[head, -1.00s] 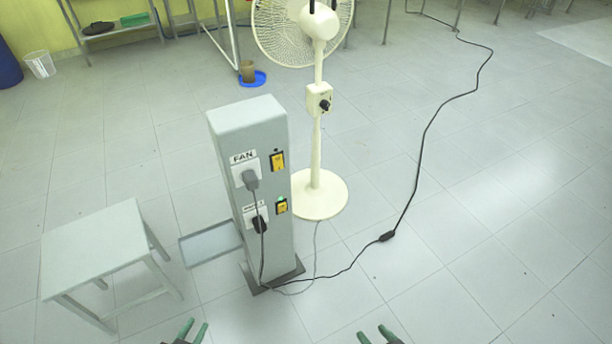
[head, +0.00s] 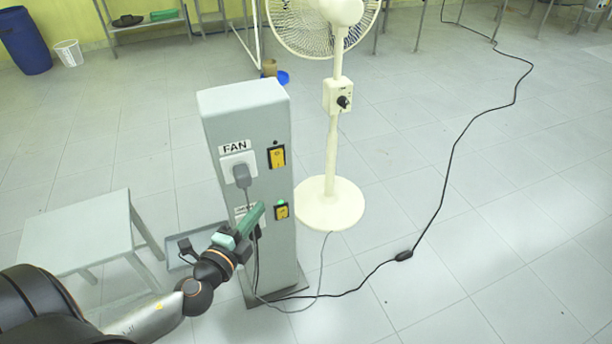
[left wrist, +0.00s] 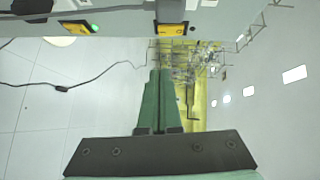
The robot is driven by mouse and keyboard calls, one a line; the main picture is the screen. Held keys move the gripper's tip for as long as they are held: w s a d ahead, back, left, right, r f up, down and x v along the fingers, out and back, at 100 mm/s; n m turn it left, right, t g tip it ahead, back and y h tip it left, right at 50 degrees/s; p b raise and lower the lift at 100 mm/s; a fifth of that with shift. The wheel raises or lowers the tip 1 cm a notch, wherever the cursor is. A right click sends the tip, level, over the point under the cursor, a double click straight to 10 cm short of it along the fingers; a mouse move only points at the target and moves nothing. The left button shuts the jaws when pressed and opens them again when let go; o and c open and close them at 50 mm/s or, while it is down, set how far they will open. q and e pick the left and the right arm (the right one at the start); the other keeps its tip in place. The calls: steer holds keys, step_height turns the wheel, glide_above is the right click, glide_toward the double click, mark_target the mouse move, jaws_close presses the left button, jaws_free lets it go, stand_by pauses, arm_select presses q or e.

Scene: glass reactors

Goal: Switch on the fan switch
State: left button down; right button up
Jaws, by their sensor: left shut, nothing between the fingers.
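The grey pillar (head: 225,112) carries a FAN label (head: 235,146) above a socket with a grey plug (head: 241,174). The yellow fan switch (head: 277,157) is on the pillar right of that socket, with no lit lamp visible. It also seems to show in the left wrist view (left wrist: 171,29), at the top. A lower yellow switch (head: 281,211) has a lit green lamp above it. My left gripper (head: 258,212) is shut and empty, in front of the pillar and below the fan switch in the picture. It hides part of the lower socket. My right gripper is out of view.
A cream pedestal fan (head: 331,200) stands behind the pillar to the right. A grey stool (head: 75,230) stands at left. A black cable (head: 440,200) runs across the floor at right, with clear floor around it.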

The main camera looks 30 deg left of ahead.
arm_select(q)
steer(key=shift+w+d+r, duration=0.15)
steer(key=shift+w+d, duration=0.05)
steer(key=shift+w, duration=0.15)
steer(key=p, duration=0.1)
glide_toward(283, 165)
steer(key=w+d, duration=0.2)
steer(key=w, duration=0.1)
steer(key=w+a, duration=0.2)
steer(key=shift+w+a+f+b, duration=0.25)
steer(key=shift+w+b, duration=0.05)
steer(key=shift+w, duration=0.1)
